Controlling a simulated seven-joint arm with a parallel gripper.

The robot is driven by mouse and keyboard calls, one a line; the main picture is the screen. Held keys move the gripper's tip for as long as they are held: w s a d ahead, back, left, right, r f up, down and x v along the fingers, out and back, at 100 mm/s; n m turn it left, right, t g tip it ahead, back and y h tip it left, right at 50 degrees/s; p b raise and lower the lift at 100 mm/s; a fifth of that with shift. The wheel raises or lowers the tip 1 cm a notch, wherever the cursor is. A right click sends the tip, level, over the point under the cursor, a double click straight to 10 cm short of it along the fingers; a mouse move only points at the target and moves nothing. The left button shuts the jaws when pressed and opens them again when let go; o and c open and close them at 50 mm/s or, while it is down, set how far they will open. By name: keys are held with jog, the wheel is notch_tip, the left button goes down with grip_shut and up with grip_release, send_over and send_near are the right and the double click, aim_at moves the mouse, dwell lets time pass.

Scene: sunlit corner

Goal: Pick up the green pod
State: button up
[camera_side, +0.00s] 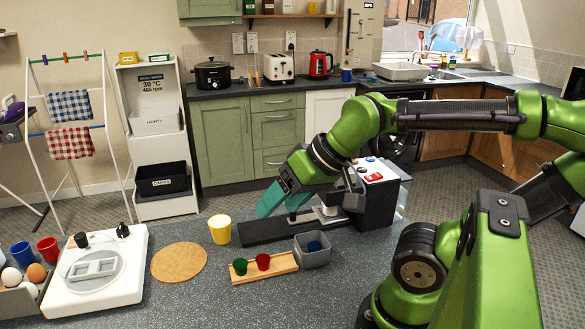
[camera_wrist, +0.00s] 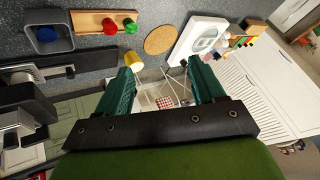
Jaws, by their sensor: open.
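The green pod (camera_side: 240,266) stands at the left end of a wooden holder (camera_side: 281,272) on the grey counter, beside the red pod (camera_side: 263,261). In the wrist view the green pod (camera_wrist: 130,25) is at the top, right of the red pod (camera_wrist: 109,26). My gripper (camera_side: 281,203) has teal fingers and is above the counter, behind and to the right of the pods in the side view. In the wrist view my gripper (camera_wrist: 158,80) has its fingers wide apart with nothing held between them. The green pod lies beyond the fingertips, apart from them.
A grey bin (camera_side: 313,258) with a blue pod (camera_side: 314,246) stands right of the holder. A yellow cup (camera_side: 220,229), a round cork mat (camera_side: 179,262) and a white hob plate (camera_side: 98,290) stand to the left. A black-and-white machine (camera_side: 376,200) is close to my gripper.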

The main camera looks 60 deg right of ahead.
jog(key=shift+f, duration=0.1)
jog(key=n+g+h, duration=0.2)
jog(key=n+g, duration=0.4)
jog(key=g, duration=0.1)
send_over(242, 264)
notch_tip(242, 264, down, 6)
notch_tip(242, 264, down, 16)
jog(key=shift+f, duration=0.1)
jog(key=c, duration=1.1)
